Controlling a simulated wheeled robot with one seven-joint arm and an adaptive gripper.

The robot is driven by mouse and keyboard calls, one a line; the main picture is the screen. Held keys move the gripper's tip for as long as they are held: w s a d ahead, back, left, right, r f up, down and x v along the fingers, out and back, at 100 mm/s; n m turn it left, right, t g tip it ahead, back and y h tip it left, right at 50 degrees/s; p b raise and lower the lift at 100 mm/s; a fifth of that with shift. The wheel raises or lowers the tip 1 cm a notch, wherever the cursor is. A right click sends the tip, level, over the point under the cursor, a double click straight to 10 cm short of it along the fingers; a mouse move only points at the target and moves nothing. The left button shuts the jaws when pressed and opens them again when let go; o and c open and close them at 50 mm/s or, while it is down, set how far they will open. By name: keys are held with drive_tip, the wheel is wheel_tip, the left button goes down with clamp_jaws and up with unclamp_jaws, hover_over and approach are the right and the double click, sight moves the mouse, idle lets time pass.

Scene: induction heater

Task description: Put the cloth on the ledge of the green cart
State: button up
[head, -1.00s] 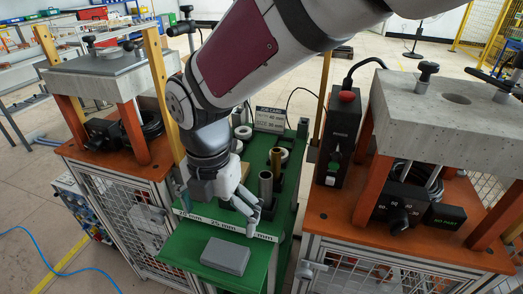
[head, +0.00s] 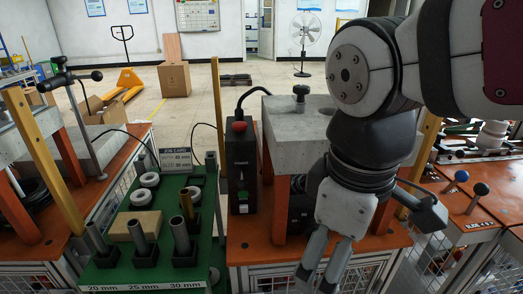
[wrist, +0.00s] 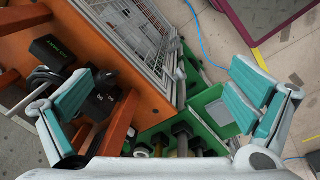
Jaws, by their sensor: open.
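The green cart (head: 102,275) stands at the lower left of the head view, its front strip marked 20, 25 and 30 mm. Its front ledge is below that view's edge. In the wrist view, a flat grey piece (wrist: 221,117), which looks like the folded cloth, lies on the green ledge (wrist: 207,98). My gripper (head: 318,274) is to the right of the cart, in front of the right-hand orange station. In the wrist view my gripper (wrist: 165,100) has its fingers wide apart with nothing between them.
On the cart are a tan block (head: 136,226), pale rings (head: 149,180), upright tubes (head: 180,233) and a job card (head: 175,159). A black control box (head: 241,168) with a red button stands beside it. The orange station (head: 262,249) carries a concrete block.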

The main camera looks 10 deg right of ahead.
drive_tip(key=s+d+f+m, duration=0.1)
drive_tip(key=s+d+m, duration=0.3)
drive_tip(key=s+m, duration=0.3)
drive_tip(key=shift+s+d+f+m+y, duration=0.15)
drive_tip(key=shift+f+m+y, duration=0.15)
drive_tip(key=shift+m, duration=0.7)
wheel_tip(320, 180, up, 16)
drive_tip(key=t+p, duration=0.3)
drive_tip(key=p, duration=1.1)
drive_tip(key=shift+d, duration=0.1)
